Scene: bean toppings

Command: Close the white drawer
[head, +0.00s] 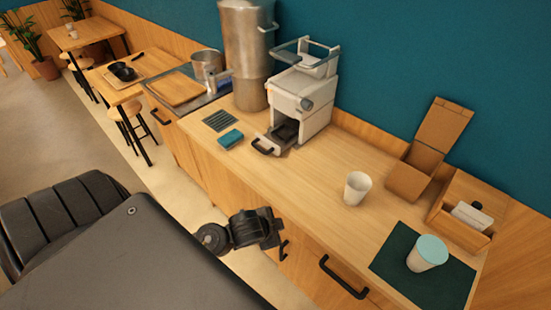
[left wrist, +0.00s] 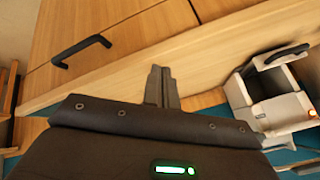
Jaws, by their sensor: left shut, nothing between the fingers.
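The white machine (head: 303,100) stands on the counter against the teal wall. Its white drawer (head: 284,141) sticks out at the bottom front, with a dark inside and a black handle (head: 263,147). The drawer also shows at the right of the left wrist view (left wrist: 250,98), its handle (left wrist: 287,53) pointing toward the counter edge. My left gripper (head: 275,226) is in front of the counter edge, below and apart from the drawer. In the left wrist view its fingers (left wrist: 160,78) are together and empty. My right gripper is not in view.
A blue item (head: 230,138) and a dark grille (head: 221,120) lie left of the drawer. A white cup (head: 356,188) stands on the counter to the right, and a lidded cup (head: 427,253) on a dark green mat (head: 400,252). Black cabinet handles (head: 343,278) project from the counter front.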

